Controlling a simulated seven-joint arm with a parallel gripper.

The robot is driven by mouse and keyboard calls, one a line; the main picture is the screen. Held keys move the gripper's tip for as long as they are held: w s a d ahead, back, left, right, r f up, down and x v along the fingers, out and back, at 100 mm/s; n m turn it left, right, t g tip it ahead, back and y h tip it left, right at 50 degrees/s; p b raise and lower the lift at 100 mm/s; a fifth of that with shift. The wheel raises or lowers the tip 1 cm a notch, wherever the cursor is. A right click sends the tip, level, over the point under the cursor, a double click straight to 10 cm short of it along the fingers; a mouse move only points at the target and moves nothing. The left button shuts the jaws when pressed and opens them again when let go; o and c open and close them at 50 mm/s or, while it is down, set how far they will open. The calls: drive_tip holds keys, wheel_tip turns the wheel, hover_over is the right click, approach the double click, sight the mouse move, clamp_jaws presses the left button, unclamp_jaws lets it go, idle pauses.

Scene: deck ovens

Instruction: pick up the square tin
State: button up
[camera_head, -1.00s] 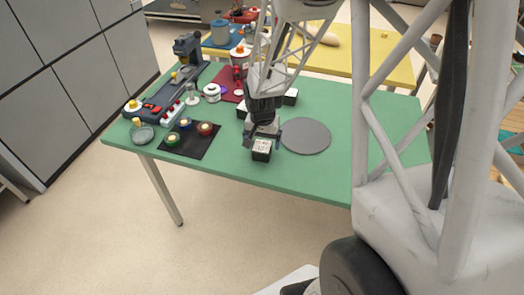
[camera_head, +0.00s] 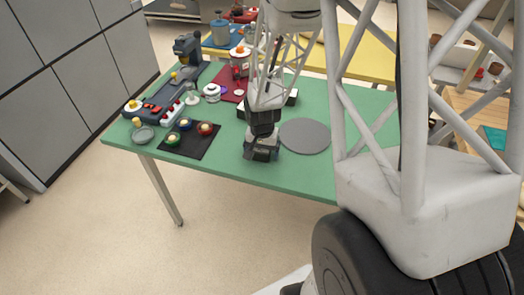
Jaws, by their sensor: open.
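The square tin (camera_head: 261,155) is a small dark box with a pale top near the front edge of the green table. It is mostly hidden by my gripper (camera_head: 262,149). My gripper is open and points down right over the tin, its fingers low at the tin's sides. I cannot tell whether the fingers touch it. Another dark box with a pale top (camera_head: 292,97) stands farther back, partly behind my arm.
A grey round disc (camera_head: 305,136) lies just right of my gripper. A black mat (camera_head: 197,147) with several small round tins is to the left. A dark machine (camera_head: 188,50) and jars stand at the back left. The table (camera_head: 310,172) is clear at front right.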

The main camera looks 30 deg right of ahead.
idle(0.3)
drive_tip(key=c, duration=1.1)
drive_tip(key=shift+r, duration=0.15)
drive_tip(key=shift+r, duration=0.8)
drive_tip(key=shift+s+r, duration=0.15)
drive_tip(key=shift+r, duration=0.75)
drive_tip(key=s+a, duration=0.1)
drive_tip(key=s, duration=0.4)
drive_tip(key=s+a+r, duration=0.1)
drive_tip(key=s, duration=0.4)
drive_tip(key=s+a, duration=0.1)
drive_tip(key=s, duration=0.4)
drive_tip(key=shift+s+a+r, duration=0.15)
drive_tip(key=shift+a, duration=0.2)
